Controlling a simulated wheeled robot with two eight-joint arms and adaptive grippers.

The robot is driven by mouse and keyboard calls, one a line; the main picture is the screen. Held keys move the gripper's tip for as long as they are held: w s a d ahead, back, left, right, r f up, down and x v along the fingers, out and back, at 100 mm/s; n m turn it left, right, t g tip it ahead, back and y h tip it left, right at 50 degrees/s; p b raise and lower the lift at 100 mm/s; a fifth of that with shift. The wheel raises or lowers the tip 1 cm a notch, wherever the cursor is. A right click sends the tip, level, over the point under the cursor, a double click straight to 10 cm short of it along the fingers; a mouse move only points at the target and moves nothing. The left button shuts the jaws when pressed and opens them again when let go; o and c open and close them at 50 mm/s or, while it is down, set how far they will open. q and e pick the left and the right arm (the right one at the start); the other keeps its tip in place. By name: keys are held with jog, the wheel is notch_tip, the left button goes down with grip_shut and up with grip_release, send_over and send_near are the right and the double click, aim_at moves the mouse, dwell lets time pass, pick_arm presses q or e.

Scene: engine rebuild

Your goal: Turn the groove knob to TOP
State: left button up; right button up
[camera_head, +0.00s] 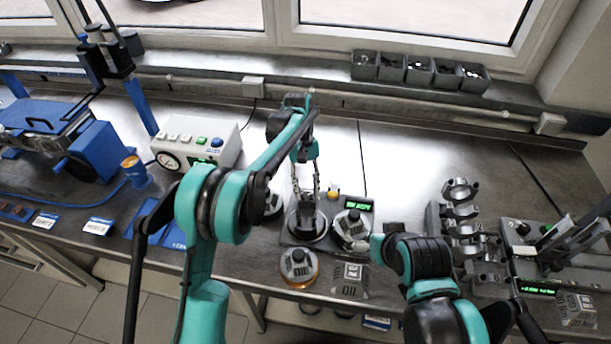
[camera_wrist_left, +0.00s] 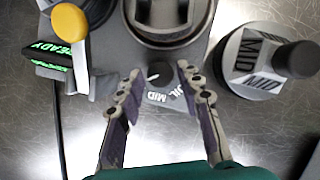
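A small black round knob (camera_wrist_left: 160,73) shows in the left wrist view at the edge of a grey device (camera_wrist_left: 107,60). A label plate (camera_wrist_left: 172,99) beside it reads MID and, partly hidden, what looks like OIL; I cannot read TOP or tell the knob's pointing. My left gripper (camera_wrist_left: 160,73) is open, with one finger on each side of the knob and visible gaps; touching cannot be judged. In the head view the left gripper (camera_head: 306,190) points down over the device.
A round fixture with a black knob and MID label (camera_wrist_left: 255,60) stands close by. A yellow-tipped lever (camera_wrist_left: 69,22) and a READY display (camera_wrist_left: 50,60) flank the device. Crankshaft-like parts (camera_head: 462,215) stand right.

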pick_arm(q)
jog(key=v, duration=1.1)
jog(key=shift+r, duration=0.15)
